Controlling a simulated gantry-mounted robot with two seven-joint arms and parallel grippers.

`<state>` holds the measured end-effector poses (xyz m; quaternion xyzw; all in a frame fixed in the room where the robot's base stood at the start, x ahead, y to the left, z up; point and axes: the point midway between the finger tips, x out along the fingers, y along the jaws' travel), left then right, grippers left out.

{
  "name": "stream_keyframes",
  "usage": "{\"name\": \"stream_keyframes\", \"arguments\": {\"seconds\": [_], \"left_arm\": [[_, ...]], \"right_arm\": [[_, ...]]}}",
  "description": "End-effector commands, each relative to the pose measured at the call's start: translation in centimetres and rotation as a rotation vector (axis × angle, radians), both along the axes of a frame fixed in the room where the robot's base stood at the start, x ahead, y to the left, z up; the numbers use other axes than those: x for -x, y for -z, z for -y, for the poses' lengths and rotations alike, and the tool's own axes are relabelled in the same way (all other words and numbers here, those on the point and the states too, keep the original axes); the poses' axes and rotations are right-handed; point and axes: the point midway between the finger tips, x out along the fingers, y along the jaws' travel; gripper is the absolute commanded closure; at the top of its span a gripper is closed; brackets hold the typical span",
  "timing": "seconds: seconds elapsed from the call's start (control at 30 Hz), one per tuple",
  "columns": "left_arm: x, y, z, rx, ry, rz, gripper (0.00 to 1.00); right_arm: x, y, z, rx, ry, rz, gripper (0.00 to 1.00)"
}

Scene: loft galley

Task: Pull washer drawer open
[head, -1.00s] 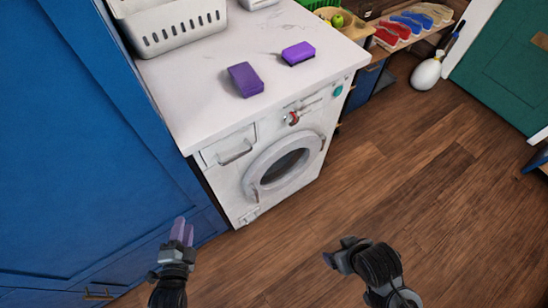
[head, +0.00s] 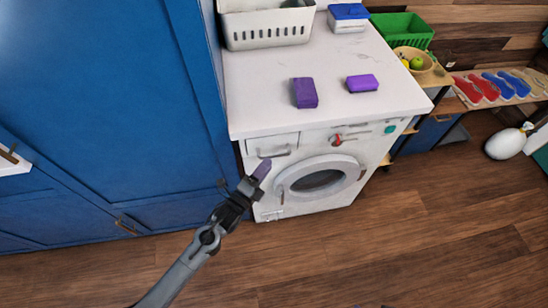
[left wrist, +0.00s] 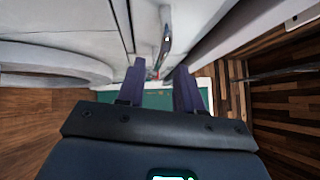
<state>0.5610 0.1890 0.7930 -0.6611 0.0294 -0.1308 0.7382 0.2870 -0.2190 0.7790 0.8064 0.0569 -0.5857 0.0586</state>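The white washer (head: 268,190) stands under the counter in the head view, with a round door (head: 318,180) on its front. Its drawer (head: 272,146) is at the top left of the front, looks shut, and has a curved metal handle (head: 275,154). My left gripper (head: 263,168) is just below and in front of that handle. In the left wrist view its two purple fingers (left wrist: 157,82) are apart and nothing is between them. The handle (left wrist: 167,40) shows ahead of the fingertips, not visibly touching them. Only a sliver of my right gripper seems to show at the head view's bottom edge.
A purple block (head: 304,93) and a purple sponge (head: 362,83) lie on the white countertop (head: 270,85), with a white basket (head: 268,28) behind. A tall blue cabinet (head: 100,90) stands close on the left. The wooden floor (head: 400,235) in front is clear.

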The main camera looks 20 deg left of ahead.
Motion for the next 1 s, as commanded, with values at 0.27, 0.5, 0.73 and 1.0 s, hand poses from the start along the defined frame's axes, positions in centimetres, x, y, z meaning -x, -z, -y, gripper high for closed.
{"name": "stream_keyframes", "arguments": {"seconds": [0.27,0.5,0.73,1.0], "left_arm": [[-3.6,-0.4,0.8,0.001,-0.001,0.001,0.64],[-4.7,-0.6,1.1,0.000,-0.001,0.000,0.64],[-4.7,-0.6,1.1,0.000,-0.001,-0.001,0.64],[-4.7,-0.6,1.1,0.000,-0.001,-0.001,1.00]], "right_arm": [[0.1,1.0,0.3,0.011,-0.007,-0.003,0.16],[0.2,1.2,0.4,0.015,-0.009,-0.004,0.16],[0.2,1.1,0.3,0.013,-0.008,-0.003,0.16],[0.1,1.1,0.2,0.006,-0.004,-0.003,0.16]]}}
